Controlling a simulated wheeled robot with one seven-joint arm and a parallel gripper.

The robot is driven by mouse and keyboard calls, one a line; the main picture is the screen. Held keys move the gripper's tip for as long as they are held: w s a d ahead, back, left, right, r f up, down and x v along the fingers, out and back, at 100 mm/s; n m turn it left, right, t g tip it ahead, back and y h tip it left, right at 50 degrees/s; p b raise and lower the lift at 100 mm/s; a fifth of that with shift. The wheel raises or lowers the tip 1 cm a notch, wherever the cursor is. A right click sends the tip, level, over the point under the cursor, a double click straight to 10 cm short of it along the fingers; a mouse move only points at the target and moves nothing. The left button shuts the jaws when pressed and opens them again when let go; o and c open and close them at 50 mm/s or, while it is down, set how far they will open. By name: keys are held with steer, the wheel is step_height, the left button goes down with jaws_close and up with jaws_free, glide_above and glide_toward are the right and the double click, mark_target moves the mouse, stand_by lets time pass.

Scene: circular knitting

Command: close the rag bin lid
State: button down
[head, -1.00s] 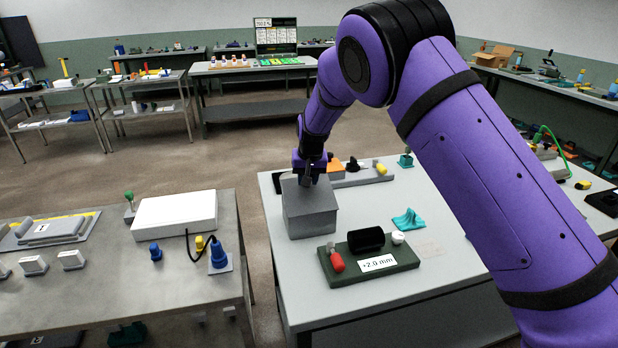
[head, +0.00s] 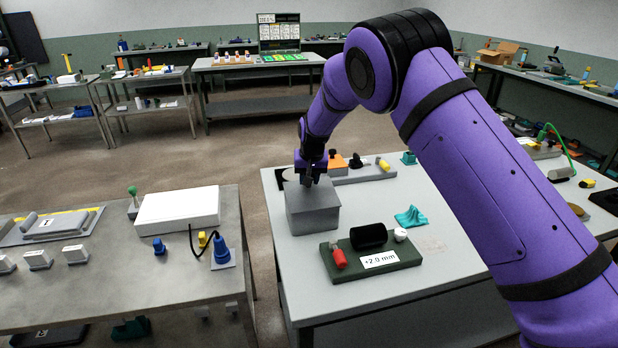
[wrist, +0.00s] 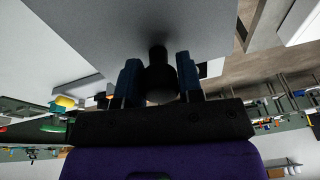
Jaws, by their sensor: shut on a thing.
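The rag bin (head: 312,212) is a grey box standing near the left edge of the light grey table. Its grey lid (head: 318,192) looks about level over the box; I cannot tell whether any gap is left at the rim. My gripper (head: 309,179) is above the lid, pointing down. In the wrist view my gripper (wrist: 158,80) has its two blue fingers shut on a dark knob (wrist: 158,62). The knob stands on the grey lid surface (wrist: 130,35). The gripper hides part of the lid's far side in the head view.
A dark green board (head: 372,262) with a black roll, a red-handled part and a "+2.0 mm" label lies in front of the bin. A teal cloth (head: 410,216) lies to the right. A grey tray (head: 362,176) with small parts is behind. A separate table (head: 120,275) stands left across a gap.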

mark_target(312, 192)
steer(key=shift+s+f, duration=0.1)
steer(key=c, duration=0.8)
jaws_free()
steer(key=v, duration=1)
steer(key=shift+r, duration=0.4)
steer(key=shift+d, duration=0.1)
